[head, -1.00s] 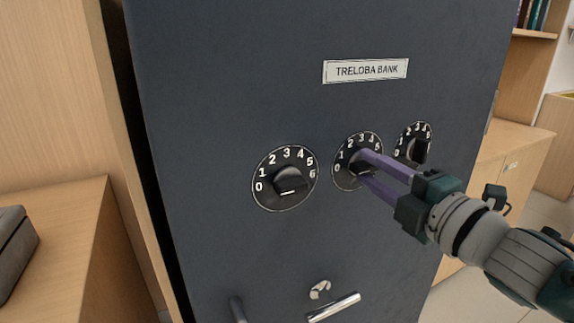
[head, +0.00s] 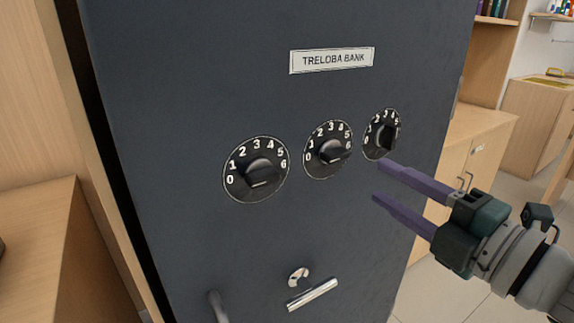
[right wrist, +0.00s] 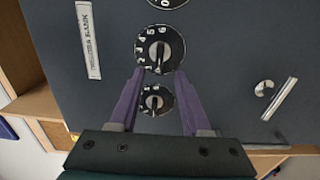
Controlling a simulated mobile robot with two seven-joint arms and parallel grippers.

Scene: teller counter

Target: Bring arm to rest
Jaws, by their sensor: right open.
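My right gripper (head: 378,181) is open and empty, with its two purple fingers apart in front of the dark safe door (head: 200,90). In the head view it is clear of the middle dial (head: 328,150), to its right and lower, and below the right dial (head: 382,134). The left dial (head: 256,170) is in full view. In the right wrist view the fingers (right wrist: 159,73) point at the door, with the middle dial (right wrist: 160,48) just beyond the tips and the right dial (right wrist: 155,100) between the fingers. My left gripper is not in view.
A TRELOBA BANK plate (head: 332,60) is above the dials. A metal handle (head: 312,295) and a keyhole cover (head: 298,277) are below them. A wooden cabinet (head: 470,150) stands right of the safe, and a wooden surface (head: 40,230) is at left. Open floor shows at lower right.

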